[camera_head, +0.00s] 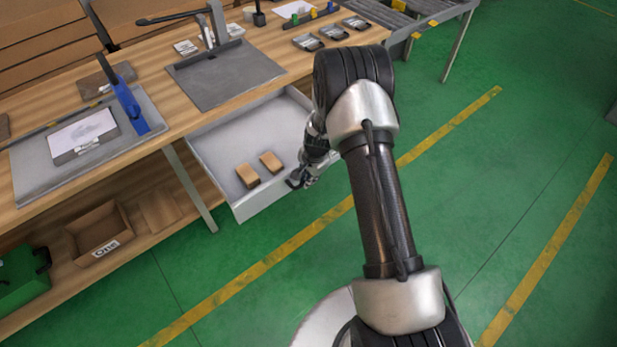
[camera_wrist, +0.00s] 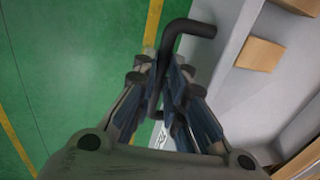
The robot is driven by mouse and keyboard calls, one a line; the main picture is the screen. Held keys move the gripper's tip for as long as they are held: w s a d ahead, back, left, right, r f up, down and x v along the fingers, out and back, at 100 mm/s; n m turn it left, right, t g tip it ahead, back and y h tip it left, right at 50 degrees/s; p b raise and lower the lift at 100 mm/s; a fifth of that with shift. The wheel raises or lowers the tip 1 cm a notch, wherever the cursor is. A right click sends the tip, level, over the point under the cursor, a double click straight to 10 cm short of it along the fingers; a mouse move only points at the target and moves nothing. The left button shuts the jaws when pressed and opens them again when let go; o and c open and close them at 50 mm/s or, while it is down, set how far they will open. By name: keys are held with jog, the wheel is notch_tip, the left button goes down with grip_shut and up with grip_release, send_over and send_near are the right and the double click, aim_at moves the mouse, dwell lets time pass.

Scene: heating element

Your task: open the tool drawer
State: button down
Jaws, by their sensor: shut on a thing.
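The tool drawer (camera_head: 225,160) is a light grey box under the wooden workbench, and it stands pulled out from it. Two small tan blocks lie inside, a left one (camera_head: 248,176) and a right one (camera_head: 271,162). My gripper (camera_head: 299,181) is at the drawer's front face. In the wrist view my gripper (camera_wrist: 168,92) is shut on the dark bar-shaped drawer handle (camera_wrist: 188,27), whose bent end sticks out past the fingers. The handle is mostly hidden by my gripper and arm in the head view.
The workbench (camera_head: 150,88) carries a grey mat (camera_head: 225,75), a blue tool (camera_head: 129,104) and several dark trays. A cardboard box (camera_head: 98,232) and a green case (camera_head: 22,278) sit on the lower shelf. The green floor (camera_head: 500,200) in front is clear.

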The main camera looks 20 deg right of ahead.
jog(key=c, duration=1.6)
grip_release()
jog(key=shift+c, duration=0.2)
notch_tip(320, 180, up, 12)
jog(key=s, duration=0.2)
jog(key=shift+d, duration=0.4)
jog(key=shift+s+f, duration=0.1)
